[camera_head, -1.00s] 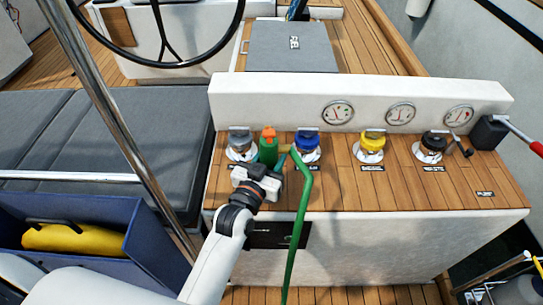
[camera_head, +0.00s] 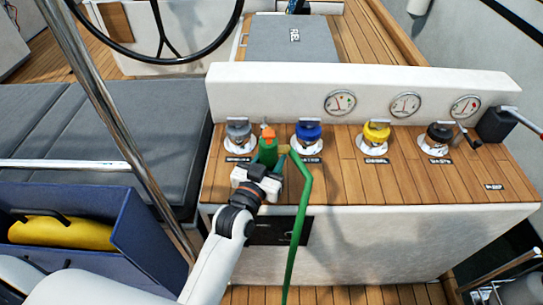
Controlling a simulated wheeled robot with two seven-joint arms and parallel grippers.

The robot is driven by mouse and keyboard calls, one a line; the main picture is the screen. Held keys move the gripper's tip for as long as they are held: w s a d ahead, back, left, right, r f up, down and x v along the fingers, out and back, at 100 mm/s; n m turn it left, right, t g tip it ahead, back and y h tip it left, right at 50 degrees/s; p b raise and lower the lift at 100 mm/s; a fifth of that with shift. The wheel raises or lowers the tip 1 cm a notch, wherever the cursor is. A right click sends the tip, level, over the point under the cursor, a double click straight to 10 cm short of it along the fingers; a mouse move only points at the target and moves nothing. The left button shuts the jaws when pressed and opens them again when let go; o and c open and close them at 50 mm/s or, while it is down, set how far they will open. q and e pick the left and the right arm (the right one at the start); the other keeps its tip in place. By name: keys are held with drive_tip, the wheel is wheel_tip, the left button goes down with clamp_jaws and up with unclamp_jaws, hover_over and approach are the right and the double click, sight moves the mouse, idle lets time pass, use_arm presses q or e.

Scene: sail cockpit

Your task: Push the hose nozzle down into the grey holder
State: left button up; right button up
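The green hose nozzle (camera_head: 268,152), with an orange tip, stands roughly upright over the wooden counter. My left gripper (camera_head: 266,168) is around its lower part and looks shut on it; the fingertips are partly hidden. The green hose (camera_head: 300,205) bends from the nozzle and hangs down over the counter's front. The grey holder (camera_head: 239,132), a grey-topped fitting on a round white base, is just left of and behind the nozzle, and the two look apart. My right gripper is not in view.
Blue (camera_head: 308,131), yellow (camera_head: 376,131) and black (camera_head: 439,136) fittings line the counter (camera_head: 340,180) to the right. A white ledge with gauges (camera_head: 340,102) rises behind. A steel pole (camera_head: 105,105) and a blue bin (camera_head: 140,225) are at left.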

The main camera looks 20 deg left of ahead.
use_arm(q)
drive_tip(key=shift+r+p, duration=0.1)
drive_tip(key=shift+p, duration=0.3)
idle(0.6)
drive_tip(key=shift+p, duration=0.3)
drive_tip(key=shift+f+b, duration=0.35)
drive_tip(key=shift+f, duration=0.25)
idle(0.4)
drive_tip(key=o, duration=1)
drive_tip(key=shift+f, duration=0.1)
drive_tip(key=shift+s, duration=0.1)
